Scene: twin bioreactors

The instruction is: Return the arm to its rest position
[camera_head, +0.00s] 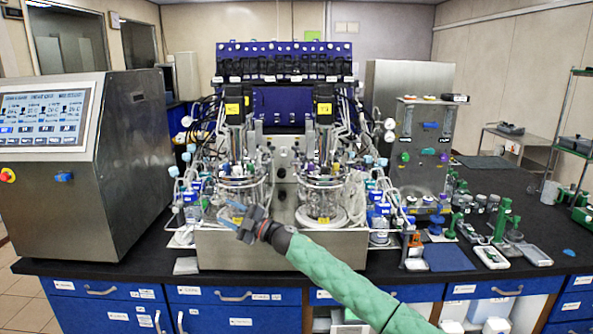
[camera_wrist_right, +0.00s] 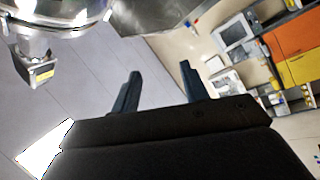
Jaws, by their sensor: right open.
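My right arm, in a green sleeve, reaches in from the lower right in the head view. Its gripper (camera_head: 232,214) is in front of the left glass vessel (camera_head: 241,189) of the twin bioreactors, pointing up and left. In the right wrist view the two dark fingers (camera_wrist_right: 158,90) stand apart with nothing between them. I cannot tell whether the gripper touches the vessel or its stand. The right glass vessel (camera_head: 321,196) stands to the right of the gripper. My left gripper does not show.
A large steel cabinet with a screen (camera_head: 44,117) stands at the left. The black bench (camera_head: 510,262) holds several small green and white instruments at the right. A blue mat (camera_head: 447,257) lies near its front edge. Tubes and cables crowd around the vessels.

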